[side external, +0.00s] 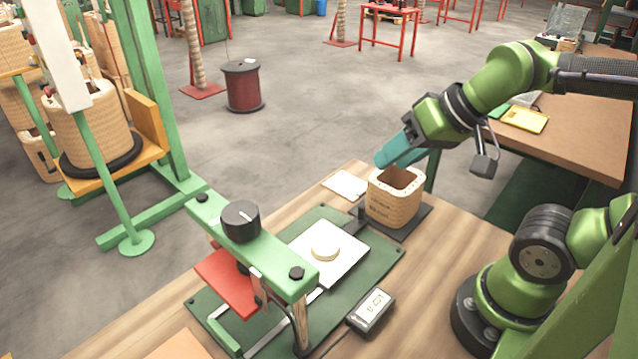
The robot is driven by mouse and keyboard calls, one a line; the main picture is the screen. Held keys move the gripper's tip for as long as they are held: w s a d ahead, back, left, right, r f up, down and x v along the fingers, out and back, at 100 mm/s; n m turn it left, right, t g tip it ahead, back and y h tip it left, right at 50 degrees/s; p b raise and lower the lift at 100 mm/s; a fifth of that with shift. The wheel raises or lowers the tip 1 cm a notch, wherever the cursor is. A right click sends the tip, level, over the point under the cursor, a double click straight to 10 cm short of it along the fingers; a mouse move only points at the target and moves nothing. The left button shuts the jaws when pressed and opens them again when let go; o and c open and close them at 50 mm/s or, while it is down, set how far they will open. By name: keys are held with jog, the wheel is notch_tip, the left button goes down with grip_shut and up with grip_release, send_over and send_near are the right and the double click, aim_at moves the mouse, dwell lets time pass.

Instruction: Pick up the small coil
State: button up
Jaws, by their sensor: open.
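A small tan coil (393,202), squarish with rounded corners and a hollow dark middle, stands upright on a dark base plate (417,228) on the wooden table. My gripper (388,155), with teal fingers, is above the coil's top opening, tilted down to the left. It is open, and nothing shows between its fingers. The near finger hides part of the far one. From this angle I cannot tell whether the fingertips touch the coil's rim; they appear above it.
A green press frame (250,248) with a black knob stands on a green mat (378,256). A white plate (350,258) bears a round cream disc (325,247). A small display box (370,311) is at the front. White paper (344,184) lies left of the coil.

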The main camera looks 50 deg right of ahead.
jog(key=shift+o, duration=0.8)
jog(key=n+g+h, duration=0.2)
jog(key=n+g, duration=0.2)
jog(key=g, duration=0.2)
send_near(382, 200)
jog(key=f, duration=0.2)
jog(key=d+f, duration=0.1)
jog(key=f, duration=0.2)
jog(key=shift+f, duration=0.1)
jog(key=shift+w+f, duration=0.25)
jog(key=shift+f, duration=0.75)
jog(key=shift+w+f, duration=0.25)
jog(key=shift+f, duration=0.8)
jog(key=shift+w+f, duration=0.25)
jog(key=shift+f, duration=0.75)
